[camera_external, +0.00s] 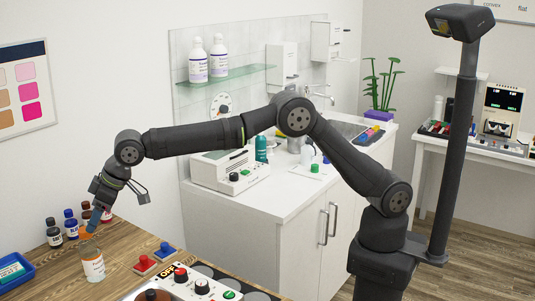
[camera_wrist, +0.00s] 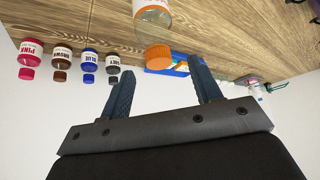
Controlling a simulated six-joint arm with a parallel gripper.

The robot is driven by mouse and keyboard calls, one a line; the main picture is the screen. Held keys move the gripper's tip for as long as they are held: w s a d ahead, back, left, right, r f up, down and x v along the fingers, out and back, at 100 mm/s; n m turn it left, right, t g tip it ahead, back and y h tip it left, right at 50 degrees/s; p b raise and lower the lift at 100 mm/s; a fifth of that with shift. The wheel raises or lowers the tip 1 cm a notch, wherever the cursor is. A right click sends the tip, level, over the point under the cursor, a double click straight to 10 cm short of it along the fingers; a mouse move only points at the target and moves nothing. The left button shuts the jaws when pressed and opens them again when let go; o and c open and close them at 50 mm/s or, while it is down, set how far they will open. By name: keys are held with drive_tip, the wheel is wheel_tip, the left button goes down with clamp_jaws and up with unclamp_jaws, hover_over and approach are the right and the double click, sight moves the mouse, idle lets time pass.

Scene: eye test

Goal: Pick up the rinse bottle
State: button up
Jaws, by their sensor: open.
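A clear bottle with an orange cap, which looks like the rinse bottle (camera_external: 93,266), stands upright on the wooden counter at lower left in the external view. Its label is too small to read. In the wrist view the rinse bottle (camera_wrist: 153,17) enters from the top edge, with its orange cap (camera_wrist: 158,57) toward my gripper. My gripper (camera_external: 90,224) points down just above the bottle in the external view. In the wrist view my gripper (camera_wrist: 161,83) is open and empty; the cap lies just beyond the gap between the fingertips, apart from both.
Small bottles labelled pink (camera_wrist: 31,52), brown (camera_wrist: 61,55), blue (camera_wrist: 90,60) and grey (camera_wrist: 113,62) stand in a row near the bottle. A blue tray (camera_external: 16,270) lies at far left. Red (camera_external: 145,265) and blue (camera_external: 165,250) knobbed blocks and a control panel (camera_external: 195,286) are to the right.

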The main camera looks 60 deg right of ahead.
sight(84, 229)
drive_tip(key=shift+w+x, duration=0.15)
drive_tip(key=shift+x, duration=1.4)
drive_tip(key=shift+w+x, duration=0.2)
drive_tip(key=shift+x, duration=1.3)
drive_tip(key=shift+a+r, duration=0.1)
drive_tip(key=shift+r, duration=0.1)
clamp_jaws()
